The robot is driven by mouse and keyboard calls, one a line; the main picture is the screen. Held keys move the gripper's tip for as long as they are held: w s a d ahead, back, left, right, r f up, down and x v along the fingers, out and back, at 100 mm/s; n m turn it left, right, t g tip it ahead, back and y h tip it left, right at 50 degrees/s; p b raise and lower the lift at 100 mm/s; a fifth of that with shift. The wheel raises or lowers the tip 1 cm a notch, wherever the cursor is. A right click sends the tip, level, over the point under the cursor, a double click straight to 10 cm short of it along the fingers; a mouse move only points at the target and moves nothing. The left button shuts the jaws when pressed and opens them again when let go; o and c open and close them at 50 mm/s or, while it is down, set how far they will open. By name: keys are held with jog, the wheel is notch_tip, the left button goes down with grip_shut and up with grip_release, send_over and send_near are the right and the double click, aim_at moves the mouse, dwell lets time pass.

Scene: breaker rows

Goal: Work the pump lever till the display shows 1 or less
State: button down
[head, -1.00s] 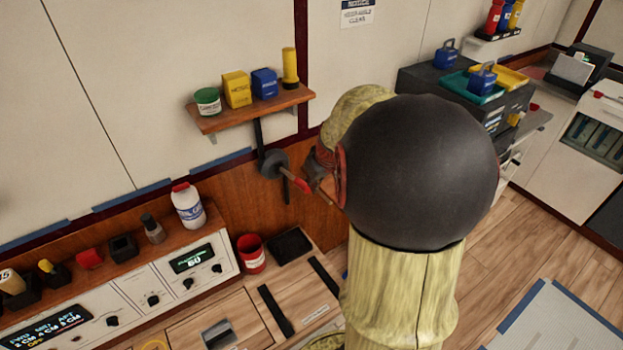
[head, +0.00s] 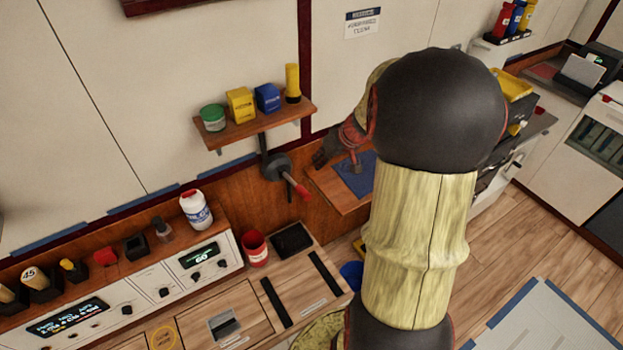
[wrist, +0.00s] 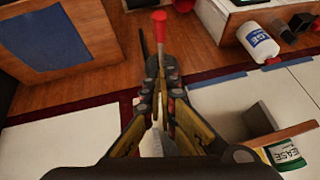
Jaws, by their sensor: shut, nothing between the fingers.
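The pump lever has a red grip (head: 300,191) and comes out of a dark round hub (head: 276,166) on the wood wall panel, sloping down to the right. My gripper (head: 322,158) is shut and empty, just right of and above the lever, apart from it in the head view. The console display (head: 199,256) seems to read 60.
A shelf (head: 255,126) with a green jar and yellow and blue items hangs above the lever. A red cup (head: 255,248) and a white bottle (head: 195,209) stand below left. A ledge with a blue mat (head: 356,174) lies to the right, behind my arm.

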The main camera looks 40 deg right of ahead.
jog(key=shift+d, duration=0.15)
jog(key=shift+f, duration=0.1)
jog(key=b, duration=0.1)
send_over(302, 187)
jog(key=s, duration=0.2)
notch_tip(302, 187, down, 10)
jog(key=f, duration=0.1)
jog(key=shift+s+d+f+b, duration=0.2)
jog(key=shift+s+f+b, duration=0.1)
jog(key=shift+f, duration=0.3)
jog(key=shift+f, duration=0.1)
